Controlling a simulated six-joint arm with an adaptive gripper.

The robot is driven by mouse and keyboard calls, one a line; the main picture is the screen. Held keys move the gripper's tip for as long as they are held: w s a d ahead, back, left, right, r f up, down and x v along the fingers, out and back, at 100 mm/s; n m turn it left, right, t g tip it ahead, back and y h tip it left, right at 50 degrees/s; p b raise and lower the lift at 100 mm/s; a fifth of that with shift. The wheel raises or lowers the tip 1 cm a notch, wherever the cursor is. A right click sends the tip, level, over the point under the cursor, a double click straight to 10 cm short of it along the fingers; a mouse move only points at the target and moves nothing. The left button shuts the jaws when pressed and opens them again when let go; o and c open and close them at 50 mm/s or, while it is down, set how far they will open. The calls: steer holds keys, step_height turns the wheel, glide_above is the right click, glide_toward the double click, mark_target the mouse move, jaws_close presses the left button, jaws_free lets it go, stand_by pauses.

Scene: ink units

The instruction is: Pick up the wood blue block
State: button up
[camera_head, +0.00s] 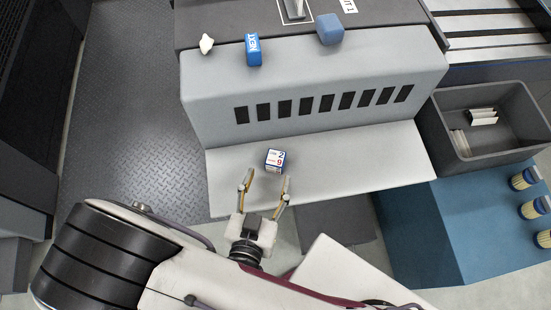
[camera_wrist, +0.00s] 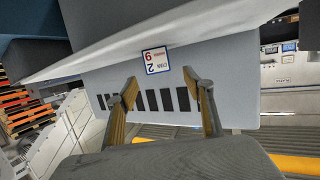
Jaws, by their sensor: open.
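A plain blue block (camera_head: 330,29) with rounded edges sits on top of the grey unit, right of centre in the head view. A small white block (camera_head: 274,160) with blue edges, a blue 2 and a red 9 lies on the lower pale ledge. It also shows in the wrist view (camera_wrist: 156,60), beyond the fingertips. My gripper (camera_head: 264,184) is open and empty, its fingers pointing toward the numbered block, which appears apart from them. In the wrist view my gripper (camera_wrist: 165,79) has a finger on each side of the picture's middle. The plain blue block is not seen there.
A blue lettered box (camera_head: 253,49) and a small white object (camera_head: 206,43) sit on the grey unit (camera_head: 215,92). A dark bin (camera_head: 447,126) with pale items stands at the right. The pale ledge (camera_head: 370,165) is clear right of the numbered block.

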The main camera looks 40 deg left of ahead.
mark_target(274, 164)
steer(key=shift+w, duration=0.1)
steer(key=shift+x, duration=1.25)
steer(key=shift+w, duration=0.1)
steer(key=shift+x, duration=2.55)
steer(key=shift+d+r, duration=0.1)
steer(key=shift+d, duration=0.05)
steer(key=c, duration=1.2)
